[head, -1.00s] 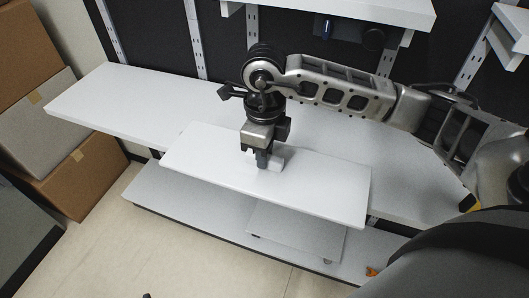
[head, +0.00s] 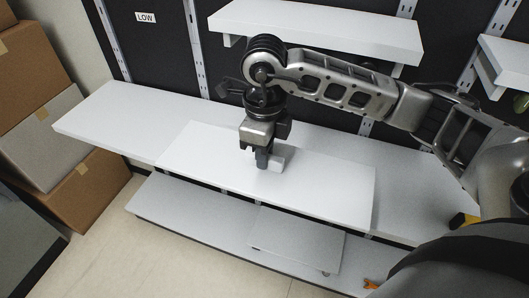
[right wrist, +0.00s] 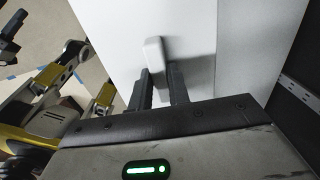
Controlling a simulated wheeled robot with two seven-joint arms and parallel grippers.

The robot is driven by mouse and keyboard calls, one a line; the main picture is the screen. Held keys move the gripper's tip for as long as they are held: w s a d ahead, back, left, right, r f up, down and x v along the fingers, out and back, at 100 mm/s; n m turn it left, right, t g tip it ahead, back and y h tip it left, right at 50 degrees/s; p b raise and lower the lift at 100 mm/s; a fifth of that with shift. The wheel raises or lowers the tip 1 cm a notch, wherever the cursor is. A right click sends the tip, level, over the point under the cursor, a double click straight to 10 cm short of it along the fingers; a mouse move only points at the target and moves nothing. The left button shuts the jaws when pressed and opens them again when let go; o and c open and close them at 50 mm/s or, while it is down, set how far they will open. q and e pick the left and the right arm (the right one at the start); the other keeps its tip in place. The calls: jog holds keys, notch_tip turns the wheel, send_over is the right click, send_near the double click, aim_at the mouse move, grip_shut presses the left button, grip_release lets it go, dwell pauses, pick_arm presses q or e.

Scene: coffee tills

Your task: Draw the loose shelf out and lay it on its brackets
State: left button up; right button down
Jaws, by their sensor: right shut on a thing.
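The loose shelf (head: 320,195) is a white board with a small white block-like grip (head: 278,158) on its top. My right gripper (head: 262,165) points down at the board and is shut on that grip, which also shows between the fingers in the right wrist view (right wrist: 155,55). The board lies flat over the front of a long white shelf (head: 100,115), its front edge about in line with that shelf's front. I cannot tell whether it rests fully or hangs just above; the brackets under it are hidden.
A lower shelf (head: 180,208) runs below. An upper shelf (head: 320,32) and another at the right (head: 505,65) hang on slotted rails. Cardboard boxes (head: 90,190) stand at the left. The floor (head: 190,262) in front is clear.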

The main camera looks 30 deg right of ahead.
jog(key=shift+w+r+p, duration=0.1)
jog(key=shift+r+p, duration=0.65)
jog(key=shift+r, duration=1.4)
notch_tip(320, 180, up, 28)
jog(key=shift+r, duration=0.15)
dwell(0.9)
